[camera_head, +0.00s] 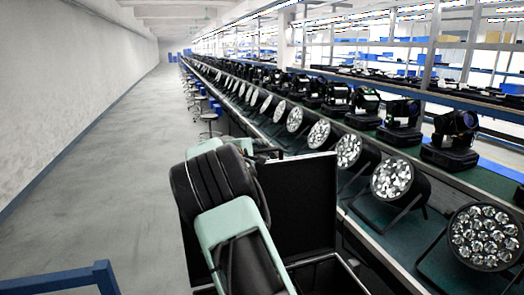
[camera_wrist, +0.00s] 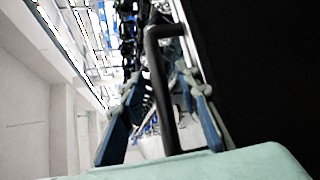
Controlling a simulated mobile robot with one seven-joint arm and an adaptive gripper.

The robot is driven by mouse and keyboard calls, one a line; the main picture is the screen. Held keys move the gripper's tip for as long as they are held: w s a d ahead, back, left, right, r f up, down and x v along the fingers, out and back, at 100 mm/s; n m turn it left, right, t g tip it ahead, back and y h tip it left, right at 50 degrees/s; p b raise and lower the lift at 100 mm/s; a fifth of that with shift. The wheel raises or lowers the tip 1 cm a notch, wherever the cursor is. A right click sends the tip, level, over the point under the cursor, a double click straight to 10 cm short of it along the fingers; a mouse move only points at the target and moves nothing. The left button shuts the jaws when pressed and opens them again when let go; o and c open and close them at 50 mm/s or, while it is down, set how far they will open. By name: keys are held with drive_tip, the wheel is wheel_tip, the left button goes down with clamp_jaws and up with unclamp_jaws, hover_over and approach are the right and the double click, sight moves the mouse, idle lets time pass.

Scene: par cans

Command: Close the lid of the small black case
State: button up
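The small black case has its lid (camera_head: 308,192) standing upright and open. The case's lower part (camera_head: 322,268) shows in front of it at the bottom of the head view, partly cut off by the frame. My gripper is hidden behind my arm in the head view. In the wrist view, my gripper (camera_wrist: 162,85) has its two blue-grey fingers spread apart. A bent black bar (camera_wrist: 160,85), which looks like a handle, passes between them, and I cannot tell whether they touch it. A large dark panel, apparently the lid (camera_wrist: 265,70), fills the right side.
A long green-topped bench (camera_head: 405,195) runs away on the right, with rows of round par cans (camera_head: 392,178) and black moving-head lights (camera_head: 453,135). Stools (camera_head: 209,115) stand along it. A blue rail (camera_head: 65,281) is at lower left. The grey floor (camera_head: 120,180) on the left is clear.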

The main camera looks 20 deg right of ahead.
drive_tip(key=shift+c, duration=0.4)
clamp_jaws()
